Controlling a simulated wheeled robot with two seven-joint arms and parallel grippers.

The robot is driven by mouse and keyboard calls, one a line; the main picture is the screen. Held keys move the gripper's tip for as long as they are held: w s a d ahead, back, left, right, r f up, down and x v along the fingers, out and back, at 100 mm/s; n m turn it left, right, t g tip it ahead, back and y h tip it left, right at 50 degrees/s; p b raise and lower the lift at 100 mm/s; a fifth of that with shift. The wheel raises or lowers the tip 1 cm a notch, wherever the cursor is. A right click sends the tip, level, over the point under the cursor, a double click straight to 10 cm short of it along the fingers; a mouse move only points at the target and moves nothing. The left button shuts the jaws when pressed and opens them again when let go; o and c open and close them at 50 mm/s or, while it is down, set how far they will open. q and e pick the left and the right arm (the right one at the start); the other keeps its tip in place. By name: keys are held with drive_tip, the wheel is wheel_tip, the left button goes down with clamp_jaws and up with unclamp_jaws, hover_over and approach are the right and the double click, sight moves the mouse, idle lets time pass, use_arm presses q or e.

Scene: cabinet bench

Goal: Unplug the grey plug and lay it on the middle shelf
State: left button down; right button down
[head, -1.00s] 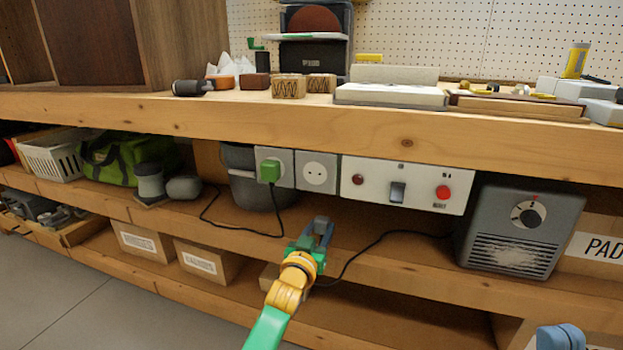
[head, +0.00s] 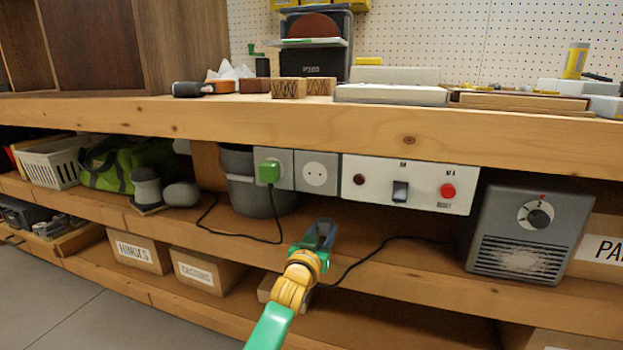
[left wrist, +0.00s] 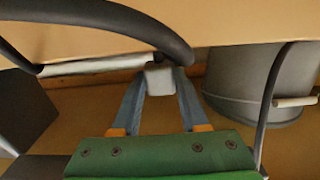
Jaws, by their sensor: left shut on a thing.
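My left gripper (head: 320,232) is shut on the grey plug, in front of and below the sockets, over the middle shelf (head: 400,272). In the left wrist view the pale grey plug (left wrist: 160,78) sits between the fingertips of the left gripper (left wrist: 160,85). In the head view the fingers mostly hide it. A black cord (head: 350,268) runs from near the gripper towards the grey heater-like box (head: 528,234). The right socket (head: 316,177) is empty. I cannot tell whether the plug touches the shelf. My right gripper is not in view.
A green plug (head: 269,173) is in the left socket, its cord looping down to the shelf. A grey bucket (head: 240,190) stands behind it. A white switch panel (head: 420,185) hangs right of the sockets. Labelled cardboard boxes (head: 139,253) stand on the lower shelf.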

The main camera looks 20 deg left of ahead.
use_arm(q)
drive_tip(key=shift+s+f+b, duration=0.2)
drive_tip(key=shift+f+b, duration=1.1)
drive_tip(key=shift+f, duration=0.65)
drive_tip(key=c, duration=0.8)
unclamp_jaws()
drive_tip(key=o, duration=0.3)
drive_tip(key=shift+w+f, duration=0.1)
drive_tip(key=shift+f, duration=0.1)
drive_tip(key=shift+o, duration=0.8)
drive_tip(key=shift+r, duration=0.2)
drive_tip(key=o, duration=0.3)
drive_tip(key=shift+o, duration=0.2)
drive_tip(key=shift+w+r, duration=0.1)
